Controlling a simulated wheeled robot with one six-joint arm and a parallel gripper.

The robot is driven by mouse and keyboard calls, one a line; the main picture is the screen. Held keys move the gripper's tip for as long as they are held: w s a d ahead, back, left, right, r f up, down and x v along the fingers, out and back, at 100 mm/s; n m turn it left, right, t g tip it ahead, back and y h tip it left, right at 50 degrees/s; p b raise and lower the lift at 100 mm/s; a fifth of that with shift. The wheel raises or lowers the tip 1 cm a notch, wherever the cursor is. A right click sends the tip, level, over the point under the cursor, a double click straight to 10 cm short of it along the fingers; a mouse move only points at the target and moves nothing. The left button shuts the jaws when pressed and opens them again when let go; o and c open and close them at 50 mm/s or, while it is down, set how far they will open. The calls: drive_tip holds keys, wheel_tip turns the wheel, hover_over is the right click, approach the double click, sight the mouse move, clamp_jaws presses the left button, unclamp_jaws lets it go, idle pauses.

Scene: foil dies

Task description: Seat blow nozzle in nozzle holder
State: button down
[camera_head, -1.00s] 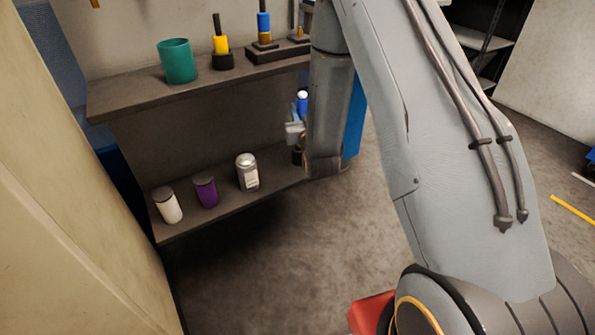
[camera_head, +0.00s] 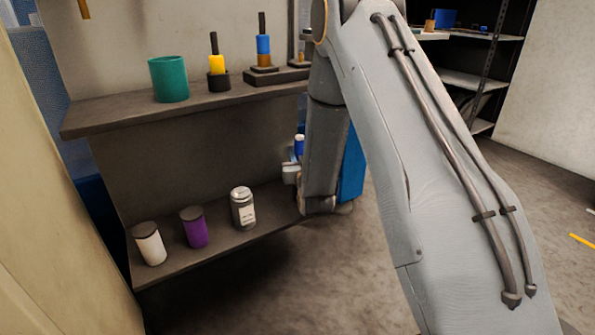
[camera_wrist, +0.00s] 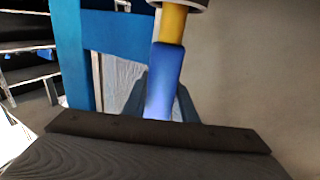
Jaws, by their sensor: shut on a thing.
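My gripper (camera_head: 291,172) is at the right end of the lower shelf, partly behind my arm. It is shut on a blue piece with a pale top (camera_head: 299,145), which I take to be the blow nozzle. In the wrist view the nozzle (camera_wrist: 165,85) is between the two dark fingers (camera_wrist: 160,108). Its yellow shank (camera_wrist: 173,24) meets a pale and brown ring (camera_wrist: 184,3) at the top edge, mostly cut off. I cannot tell whether this ring is the nozzle holder, or whether the shank is inside it. My arm hides this spot in the head view.
The lower shelf (camera_head: 180,268) holds a white canister (camera_head: 149,245), a purple canister (camera_head: 194,229) and a grey labelled jar (camera_head: 243,210). The upper shelf (camera_head: 105,117) holds a teal cup (camera_head: 169,80), a yellow piece in a black base (camera_head: 217,66) and a blue-orange piece (camera_head: 263,47).

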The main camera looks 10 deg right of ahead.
wheel_tip(320, 180, down, 4)
drive_tip(key=shift+r+b, duration=0.1)
drive_tip(key=shift+b, duration=0.55)
drive_tip(key=c, duration=1.4)
unclamp_jaws()
drive_tip(key=shift+f, duration=0.25)
drive_tip(key=shift+c, duration=0.2)
drive_tip(key=shift+r, duration=0.1)
drive_tip(key=s+p, duration=0.3)
drive_tip(key=s, duration=0.9)
drive_tip(key=shift+a, duration=0.45)
